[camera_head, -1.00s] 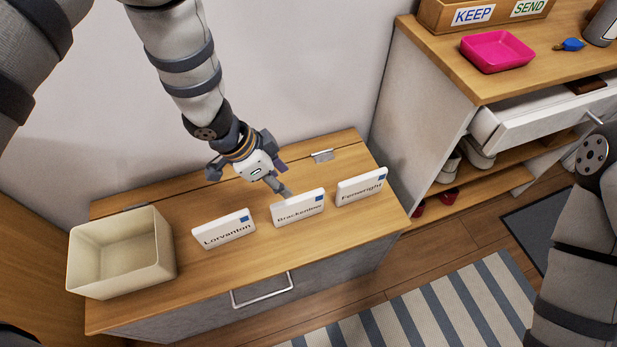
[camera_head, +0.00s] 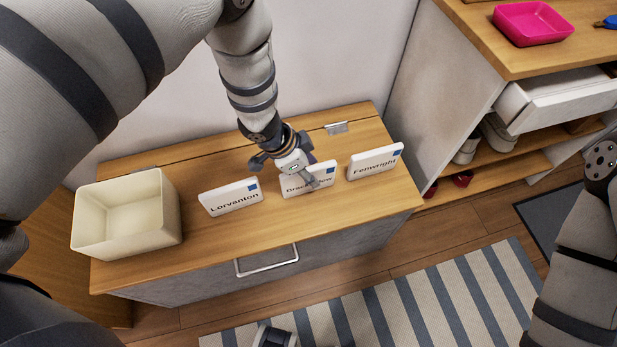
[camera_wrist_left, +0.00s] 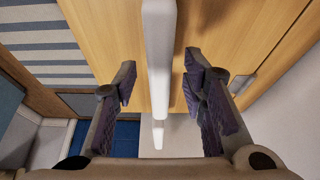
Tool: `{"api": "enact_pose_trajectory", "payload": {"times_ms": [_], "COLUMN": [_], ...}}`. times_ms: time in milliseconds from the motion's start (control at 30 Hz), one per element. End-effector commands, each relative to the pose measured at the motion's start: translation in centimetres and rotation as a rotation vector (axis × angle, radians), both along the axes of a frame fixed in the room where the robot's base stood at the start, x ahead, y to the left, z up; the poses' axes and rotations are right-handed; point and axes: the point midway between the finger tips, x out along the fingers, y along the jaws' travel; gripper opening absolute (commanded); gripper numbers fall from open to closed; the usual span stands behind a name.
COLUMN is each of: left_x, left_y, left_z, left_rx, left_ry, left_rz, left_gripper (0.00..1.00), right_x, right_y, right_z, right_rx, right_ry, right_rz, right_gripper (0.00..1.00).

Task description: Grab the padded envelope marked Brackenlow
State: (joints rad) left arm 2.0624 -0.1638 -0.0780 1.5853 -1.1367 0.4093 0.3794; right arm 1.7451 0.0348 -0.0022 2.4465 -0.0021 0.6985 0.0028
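The padded envelope marked Brackenlow (camera_head: 318,183) stands upright on the wooden chest top, between the white envelopes marked Lorvanton (camera_head: 231,197) and Fenwright (camera_head: 375,162). My left gripper (camera_head: 309,178) is at its upper edge and covers part of its lettering. In the left wrist view a white envelope (camera_wrist_left: 159,50), seen edge-on, lies between the two spread fingers (camera_wrist_left: 163,100), with a gap on each side. A second white edge (camera_wrist_left: 158,134) shows beyond it. A white and dark part at the bottom edge (camera_head: 275,337) looks like my right gripper; its fingers are mostly cut off.
A cream open bin (camera_head: 125,240) stands on the chest's left end. The chest (camera_head: 215,255) has a metal front handle (camera_head: 267,262). On the right a cabinet with an open drawer (camera_head: 560,100) bears a pink tray (camera_head: 533,24). A striped rug (camera_head: 440,295) lies in front.

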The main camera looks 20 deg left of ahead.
Motion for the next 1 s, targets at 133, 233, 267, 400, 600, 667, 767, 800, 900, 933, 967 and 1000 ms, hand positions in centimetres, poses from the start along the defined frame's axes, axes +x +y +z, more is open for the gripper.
{"api": "enact_pose_trajectory", "payload": {"times_ms": [133,233,267,400,600,667,767,800,900,933,967,1000], "left_x": [-0.03,-0.05,-0.05,-0.04,-0.01,-0.01,-0.01,-0.01,-0.02,-0.02,-0.01,-0.01], "left_y": [0.01,0.01,0.01,0.01,0.01,0.01,0.01,0.01,0.01,0.01,0.00,0.00], "left_z": [-0.13,-0.30,-0.35,-0.52,-0.47,-0.47,-0.47,-0.47,-0.47,-0.47,-0.47,-0.47], "left_rx": [-0.001,-0.001,-0.001,-0.001,0.000,0.000,0.000,0.000,0.000,0.000,0.000,0.000], "left_ry": [0.001,0.001,0.001,0.001,0.000,0.000,0.000,0.000,0.000,0.000,0.000,0.000], "left_rz": [0.000,0.000,0.000,0.001,0.000,0.000,0.000,0.000,0.000,0.000,0.000,0.000], "left_gripper": [0.38,0.38,0.38,0.38,0.38,0.34,0.11,0.02,0.00,0.00,0.00,0.00], "right_x": [-0.06,-0.15,-0.18,-0.27,-0.25,-0.25,-0.25,-0.25,-0.25,-0.25,-0.25,-0.25], "right_y": [0.00,0.00,0.00,0.01,0.01,0.01,0.01,0.01,0.01,0.01,0.01,0.01], "right_z": [-0.07,-0.18,-0.21,-0.31,-0.30,-0.30,-0.30,-0.30,-0.30,-0.30,-0.30,-0.30], "right_rx": [0.000,0.000,0.000,0.000,0.000,0.000,0.000,0.000,0.000,0.000,0.000,0.000], "right_ry": [0.002,0.005,0.006,0.009,0.008,0.008,0.008,0.008,0.008,0.008,0.008,0.008], "right_rz": [0.000,0.000,0.000,0.000,0.000,0.000,0.000,0.000,0.000,0.000,0.000,0.000], "right_gripper": [0.40,0.40,0.40,0.40,0.40,0.40,0.40,0.40,0.40,0.40,0.40,0.40]}}
